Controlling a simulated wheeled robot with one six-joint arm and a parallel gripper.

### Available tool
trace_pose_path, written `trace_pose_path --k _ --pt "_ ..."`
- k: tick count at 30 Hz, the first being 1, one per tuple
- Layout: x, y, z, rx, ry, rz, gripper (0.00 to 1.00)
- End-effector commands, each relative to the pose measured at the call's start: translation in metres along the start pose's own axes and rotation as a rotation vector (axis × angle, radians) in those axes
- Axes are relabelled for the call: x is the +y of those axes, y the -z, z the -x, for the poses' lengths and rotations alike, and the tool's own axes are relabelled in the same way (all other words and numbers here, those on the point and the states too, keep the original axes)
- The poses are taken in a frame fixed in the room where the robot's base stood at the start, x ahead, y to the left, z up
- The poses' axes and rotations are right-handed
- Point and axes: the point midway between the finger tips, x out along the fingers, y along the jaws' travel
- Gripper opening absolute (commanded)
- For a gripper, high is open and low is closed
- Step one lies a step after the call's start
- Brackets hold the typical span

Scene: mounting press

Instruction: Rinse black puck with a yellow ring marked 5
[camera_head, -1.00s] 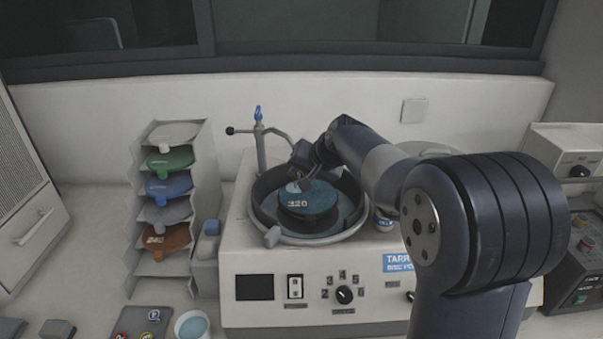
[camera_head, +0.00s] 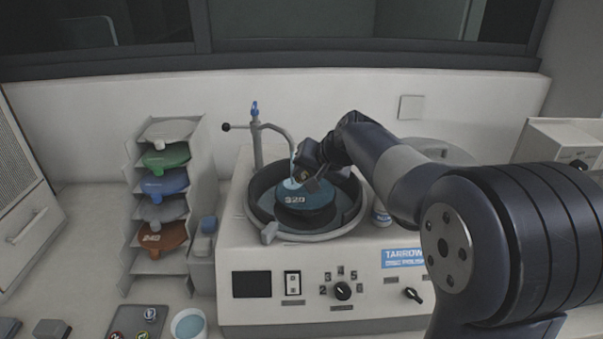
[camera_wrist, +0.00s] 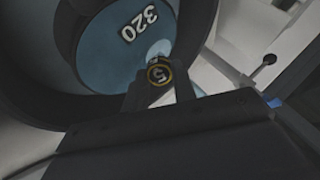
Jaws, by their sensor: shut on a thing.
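The black puck with a yellow ring marked 5 (camera_wrist: 160,73) shows in the wrist view between my fingertips. My gripper (camera_wrist: 158,86) is shut on it. In the head view my gripper (camera_head: 307,168) is over the bowl, beside the tap's spout; I cannot make out the puck clearly there. The tap (camera_head: 257,140) stands behind the bowl, its blue-tipped lever on top. A pale bluish stream shows below the spout, near my gripper. In the wrist view a pale patch lies just beyond the puck. The blue disc marked 320 (camera_head: 308,196) sits in the bowl.
The bowl's dark rim (camera_head: 262,222) surrounds the disc. A rack of coloured discs (camera_head: 197,170) stands left of the machine. A tray with several marked pucks (camera_head: 122,318) and a white cup of bluish liquid (camera_head: 189,326) are in front left.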

Motion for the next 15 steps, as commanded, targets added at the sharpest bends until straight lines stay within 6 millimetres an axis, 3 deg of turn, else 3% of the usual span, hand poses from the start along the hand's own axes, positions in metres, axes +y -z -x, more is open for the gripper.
trace_pose_path --k 15 --pt "0.014 -0.018 0.029 0.002 0.000 0.000 0.06"
